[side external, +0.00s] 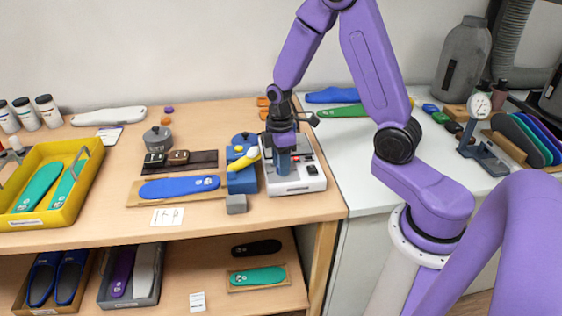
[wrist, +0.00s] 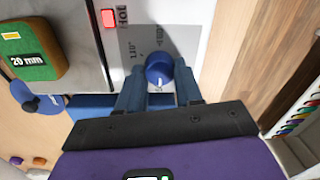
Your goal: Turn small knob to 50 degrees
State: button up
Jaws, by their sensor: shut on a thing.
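The small knob (wrist: 159,69) is a round blue knob on the grey-white panel of a control box, seen in the wrist view. My gripper (wrist: 160,84) has its two blue fingers on either side of the knob and is shut on it. In the side view my gripper (side external: 284,160) points down over the white control box (side external: 310,179), and its fingers hide the knob there. Printed markings lie around the knob on the panel, but its angle is too small to read.
A red button (wrist: 108,18) sits near the knob. A blue press with a yellow handle (side external: 245,158) stands just left of the box. A green 20 mm block (wrist: 30,50) shows in the wrist view. The table edge is close on the right.

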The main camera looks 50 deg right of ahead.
dwell(0.4)
jog(key=o, duration=1)
jog(key=r, duration=1.7)
jog(key=shift+w+d+r, duration=0.25)
jog(key=shift+w, duration=0.15)
jog(key=s+a+f, duration=0.2)
jog(key=s+a, duration=0.7)
jog(key=s, duration=0.1)
jog(key=shift+n+t, duration=0.3)
jog(key=shift+n, duration=0.4)
jog(key=s, duration=0.4)
jog(key=s+f, duration=0.1)
jog(key=s, duration=0.4)
jog(key=s+a+f, duration=0.1)
jog(key=s, duration=0.4)
jog(key=shift+s+f, duration=0.1)
jog(key=shift+f, duration=0.15)
